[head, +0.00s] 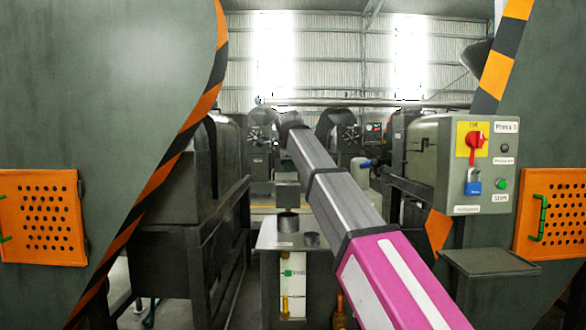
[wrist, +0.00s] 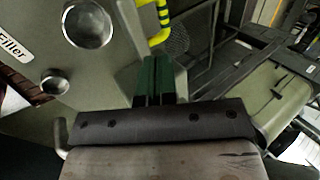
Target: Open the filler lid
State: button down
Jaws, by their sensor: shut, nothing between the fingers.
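In the wrist view a grey-green tank top (wrist: 115,70) carries a label reading "Filler" (wrist: 12,42). Beside the label are a larger round metal fitting (wrist: 88,24) and a smaller one (wrist: 55,82). I cannot tell which part is the lid, or whether it is open. My gripper (wrist: 155,62) shows two dark green fingers, shut and empty, to the right of both fittings and apart from them.
A dark machine frame (head: 195,225) stands left of the tank. A control box (head: 460,165) with a red switch and blue padlock is on the right, above a small shelf (head: 488,262). A yellow bent bar (wrist: 162,20) and dark rails lie near my fingers.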

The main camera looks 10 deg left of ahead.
aim_at(288, 194)
jog(key=x, duration=0.7)
jog(key=shift+w+f, duration=0.2)
jog(key=shift+f, duration=0.1)
jog(key=shift+w+a, duration=0.1)
jog(key=shift+a, duration=0.05)
